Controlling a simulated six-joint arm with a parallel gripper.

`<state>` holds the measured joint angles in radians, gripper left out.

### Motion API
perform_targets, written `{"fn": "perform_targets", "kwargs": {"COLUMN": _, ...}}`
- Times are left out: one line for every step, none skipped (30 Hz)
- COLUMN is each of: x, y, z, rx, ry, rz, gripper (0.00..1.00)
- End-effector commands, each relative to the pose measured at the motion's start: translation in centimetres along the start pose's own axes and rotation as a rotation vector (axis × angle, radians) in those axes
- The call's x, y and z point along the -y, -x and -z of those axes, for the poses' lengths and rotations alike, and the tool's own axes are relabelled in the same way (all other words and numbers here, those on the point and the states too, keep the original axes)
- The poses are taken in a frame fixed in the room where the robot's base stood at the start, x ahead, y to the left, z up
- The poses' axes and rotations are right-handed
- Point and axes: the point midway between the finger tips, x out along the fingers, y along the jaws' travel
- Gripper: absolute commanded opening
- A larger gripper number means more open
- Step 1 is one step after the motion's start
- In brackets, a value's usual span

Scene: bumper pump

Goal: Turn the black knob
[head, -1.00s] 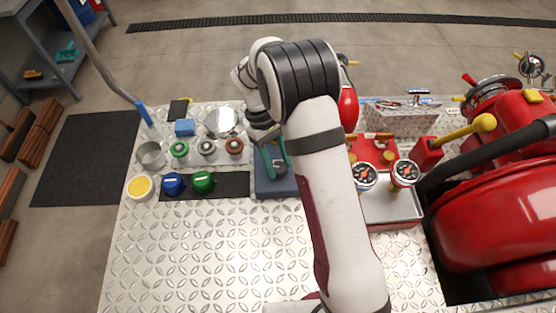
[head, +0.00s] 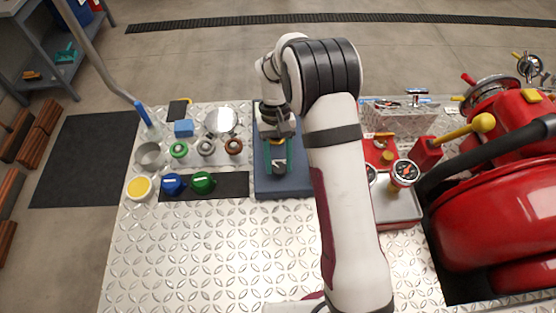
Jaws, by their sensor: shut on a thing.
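My gripper (head: 278,166) points down over a blue plate (head: 297,189) on the metal tabletop in the head view. Its two teal fingers are closed on the sides of a small dark grey-black piece, which I take to be the black knob (head: 279,168). The fingers and wrist hide most of it. How far it is turned cannot be told.
Left of the plate, a blue knob (head: 173,183) and a green knob (head: 203,182) sit on a black strip. Several ring-shaped parts and a round mirror-like disc (head: 221,121) stand behind. To the right are gauges (head: 404,172) and a large red machine (head: 500,220). The front tabletop is clear.

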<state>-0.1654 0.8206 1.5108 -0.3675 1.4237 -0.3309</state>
Motion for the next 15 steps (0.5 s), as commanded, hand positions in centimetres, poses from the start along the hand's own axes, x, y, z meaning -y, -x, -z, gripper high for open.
{"fn": "perform_targets", "kwargs": {"x": -0.05, "y": 0.03, "z": 0.01, "rx": -0.001, "ry": -0.038, "rz": 0.018, "gripper": 0.0}}
{"fn": "perform_targets", "kwargs": {"x": -0.09, "y": 0.03, "z": 0.02, "rx": -0.001, "ry": -0.064, "rz": 0.028, "gripper": 0.0}}
{"fn": "perform_targets", "kwargs": {"x": -0.1, "y": 0.03, "z": 0.02, "rx": -0.001, "ry": -0.1, "rz": 0.043, "gripper": 0.0}}
{"fn": "perform_targets", "kwargs": {"x": -0.11, "y": 0.02, "z": 0.01, "rx": -0.001, "ry": -0.126, "rz": 0.053, "gripper": 0.0}}
{"fn": "perform_targets", "kwargs": {"x": -0.14, "y": 0.02, "z": 0.01, "rx": -0.001, "ry": -0.151, "rz": 0.064, "gripper": 0.0}}
{"fn": "perform_targets", "kwargs": {"x": -0.15, "y": 0.02, "z": -0.01, "rx": -0.001, "ry": -0.187, "rz": 0.079, "gripper": 0.0}}
{"fn": "perform_targets", "kwargs": {"x": -0.19, "y": 0.02, "z": -0.01, "rx": -0.001, "ry": -0.214, "rz": 0.09, "gripper": 0.0}}
{"fn": "perform_targets", "kwargs": {"x": -0.2, "y": 0.03, "z": -0.02, "rx": -0.001, "ry": -0.24, "rz": 0.101, "gripper": 0.0}}
{"fn": "perform_targets", "kwargs": {"x": -0.21, "y": 0.04, "z": -0.01, "rx": -0.002, "ry": -0.275, "rz": 0.115, "gripper": 0.0}}
{"fn": "perform_targets", "kwargs": {"x": -0.23, "y": 0.04, "z": 0.0, "rx": -0.002, "ry": -0.301, "rz": 0.126, "gripper": 0.0}}
{"fn": "perform_targets", "kwargs": {"x": -0.24, "y": 0.04, "z": -0.02, "rx": -0.002, "ry": -0.327, "rz": 0.137, "gripper": 0.0}}
{"fn": "perform_targets", "kwargs": {"x": -0.29, "y": 0.02, "z": -0.04, "rx": -0.001, "ry": -0.362, "rz": 0.151, "gripper": 0.0}}
{"fn": "perform_targets", "kwargs": {"x": -0.29, "y": 0.02, "z": -0.05, "rx": -0.001, "ry": -0.388, "rz": 0.162, "gripper": 0.0}}
{"fn": "perform_targets", "kwargs": {"x": -0.3, "y": 0.02, "z": -0.03, "rx": -0.002, "ry": -0.411, "rz": 0.172, "gripper": 0.0}}
{"fn": "perform_targets", "kwargs": {"x": -0.31, "y": 0.01, "z": -0.04, "rx": -0.002, "ry": -0.444, "rz": 0.185, "gripper": 0.0}}
